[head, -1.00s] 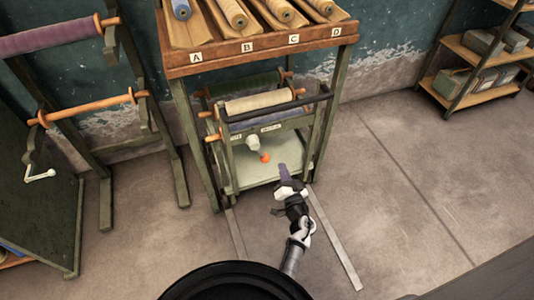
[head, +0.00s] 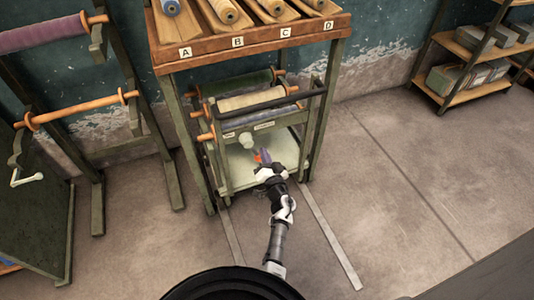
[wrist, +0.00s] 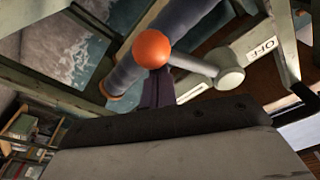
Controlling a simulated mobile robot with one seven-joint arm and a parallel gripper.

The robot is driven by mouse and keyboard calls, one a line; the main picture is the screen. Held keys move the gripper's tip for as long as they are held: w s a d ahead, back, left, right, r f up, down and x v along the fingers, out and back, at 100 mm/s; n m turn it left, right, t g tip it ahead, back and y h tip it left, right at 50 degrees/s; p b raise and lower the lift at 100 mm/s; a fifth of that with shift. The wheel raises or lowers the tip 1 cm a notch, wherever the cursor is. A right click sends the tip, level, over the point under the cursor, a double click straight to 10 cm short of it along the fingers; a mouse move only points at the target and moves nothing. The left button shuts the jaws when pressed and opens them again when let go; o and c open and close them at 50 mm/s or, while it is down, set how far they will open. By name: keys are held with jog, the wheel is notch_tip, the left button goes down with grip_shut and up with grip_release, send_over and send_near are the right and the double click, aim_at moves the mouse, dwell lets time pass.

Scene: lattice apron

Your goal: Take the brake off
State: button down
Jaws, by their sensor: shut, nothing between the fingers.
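The brake lever has an orange ball knob (head: 258,158) and a pale round hub (head: 245,140) on the front panel of the trolley-like roller frame. In the wrist view the knob (wrist: 152,48) sits at the end of a short grey rod that runs right to the hub (wrist: 229,70). My gripper (head: 266,157) is shut and empty, with its purple fingers just beside the knob in the head view. In the wrist view the fingertips (wrist: 157,90) appear just below the knob; I cannot tell whether they touch it.
A dark handle bar (head: 285,105) crosses above. The frame stands under a wooden rack (head: 250,50) marked A to D. Two floor rails (head: 325,235) run forward. Floor to the right is clear.

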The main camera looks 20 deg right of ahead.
aim_at(256, 156)
jog(key=shift+a+f+m+p, duration=0.2)
jog(key=shift+a+m+p, duration=0.2)
jog(key=shift+m+p, duration=0.4)
jog(key=m+p, duration=0.1)
jog(key=a+m+p, duration=0.2)
jog(key=p, duration=0.1)
jog(key=shift+a+f+g+h, duration=0.1)
jog(key=shift+f+g+h, duration=0.2)
jog(key=shift+s+a+f+m+g+p, duration=0.1)
jog(key=shift+a+f+m+g+p, duration=0.1)
jog(key=shift+a+m+p, duration=0.95)
jog(key=shift+a+f+m+g+p, duration=0.1)
jog(key=shift+a+f+m+p, duration=0.1)
jog(key=shift+a+m+p, duration=0.9)
jog(key=shift+d+m, duration=0.45)
jog(key=shift+d, duration=0.05)
jog(key=shift+d+b, duration=0.15)
jog(key=shift+b, duration=0.15)
